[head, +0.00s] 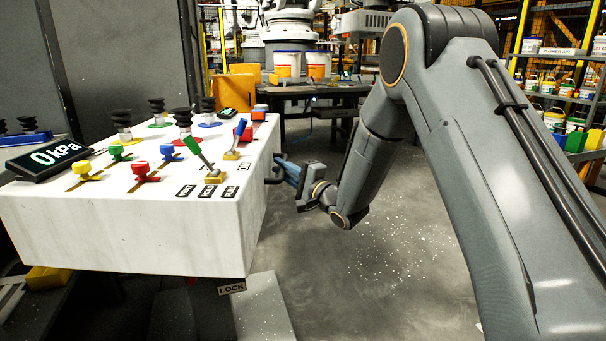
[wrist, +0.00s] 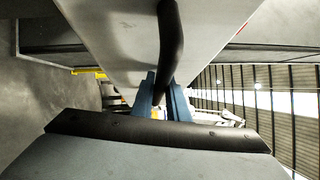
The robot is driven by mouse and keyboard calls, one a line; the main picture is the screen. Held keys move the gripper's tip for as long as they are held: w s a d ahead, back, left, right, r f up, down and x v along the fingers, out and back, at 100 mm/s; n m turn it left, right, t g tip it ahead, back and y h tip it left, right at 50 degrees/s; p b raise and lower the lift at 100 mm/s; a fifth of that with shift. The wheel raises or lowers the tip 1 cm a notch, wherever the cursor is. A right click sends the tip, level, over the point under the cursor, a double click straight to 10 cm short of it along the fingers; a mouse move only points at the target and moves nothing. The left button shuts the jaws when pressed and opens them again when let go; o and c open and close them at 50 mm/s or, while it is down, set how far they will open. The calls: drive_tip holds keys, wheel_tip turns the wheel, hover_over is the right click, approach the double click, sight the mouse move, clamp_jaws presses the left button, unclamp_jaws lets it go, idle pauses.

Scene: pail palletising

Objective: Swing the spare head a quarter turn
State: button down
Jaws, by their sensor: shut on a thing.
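The spare head (head: 130,225) is a big white block on a stand, with black suction cups, coloured sliders and levers on top. A black bar handle (head: 272,181) sticks out of its right side; it runs down the middle of the wrist view (wrist: 170,45). My gripper (head: 284,168) reaches the handle from the right. In the wrist view its blue fingers (wrist: 160,92) are closed around the bar. The far end of the handle is hidden behind the fingers.
A LOCK label (head: 231,287) hangs under the block's near edge. A display (head: 48,155) reading 0 kPa stands at its left. A dark table (head: 322,90) with white pails stands behind, and shelves (head: 575,97) at the right. Speckled floor (head: 400,255) right of the block is clear.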

idle(0.3)
drive_tip(key=c, duration=2)
unclamp_jaws()
drive_tip(key=shift+p+v, duration=0.5)
drive_tip(key=shift+v, duration=3.35)
drive_tip(key=shift+w, duration=0.1)
